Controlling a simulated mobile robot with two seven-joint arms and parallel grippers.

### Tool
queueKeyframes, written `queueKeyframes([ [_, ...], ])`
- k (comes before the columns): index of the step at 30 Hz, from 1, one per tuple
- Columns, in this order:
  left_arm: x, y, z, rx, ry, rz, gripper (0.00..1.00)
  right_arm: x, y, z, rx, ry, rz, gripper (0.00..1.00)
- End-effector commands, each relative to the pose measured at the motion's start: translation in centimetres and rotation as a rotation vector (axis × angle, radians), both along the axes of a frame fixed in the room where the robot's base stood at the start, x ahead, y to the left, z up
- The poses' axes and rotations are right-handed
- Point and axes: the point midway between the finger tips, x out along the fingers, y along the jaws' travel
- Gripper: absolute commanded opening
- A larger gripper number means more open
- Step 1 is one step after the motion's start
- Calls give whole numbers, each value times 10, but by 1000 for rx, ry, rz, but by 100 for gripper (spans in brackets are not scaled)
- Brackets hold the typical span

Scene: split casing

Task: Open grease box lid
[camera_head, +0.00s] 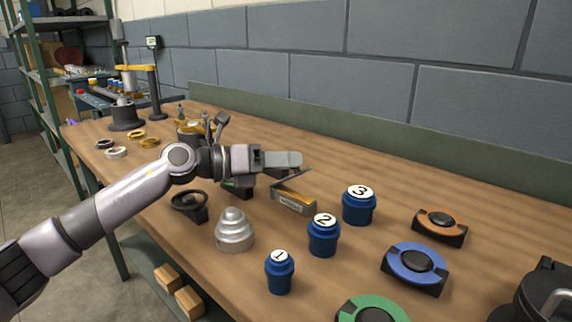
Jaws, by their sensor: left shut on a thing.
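The fingers partly hide the contact with the lid. The inside of the box is hard to see. My right gripper is not in view.
Blue numbered canisters (323,237) stand right of and in front of the box. A stepped silver cone (234,230) and a dark ring holder (189,204) are near the front edge. Orange, blue and green round fixtures (415,262) lie to the right. The bench's back right is clear.

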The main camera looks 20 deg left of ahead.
Motion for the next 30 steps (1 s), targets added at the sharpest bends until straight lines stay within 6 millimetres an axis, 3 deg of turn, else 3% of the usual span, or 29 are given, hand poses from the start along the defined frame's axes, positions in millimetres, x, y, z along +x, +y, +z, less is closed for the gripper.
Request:
queueKeyframes([
  [9,0,0,0,-1,0,1,0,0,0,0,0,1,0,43],
  [10,0,0,0,-1,0,1,27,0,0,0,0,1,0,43],
  [12,0,0,0,-1,0,1,46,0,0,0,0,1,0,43],
  [22,-1,2,0,0,0,1,46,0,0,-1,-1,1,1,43],
  [30,-22,31,2,1,2,3,46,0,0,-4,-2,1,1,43],
])
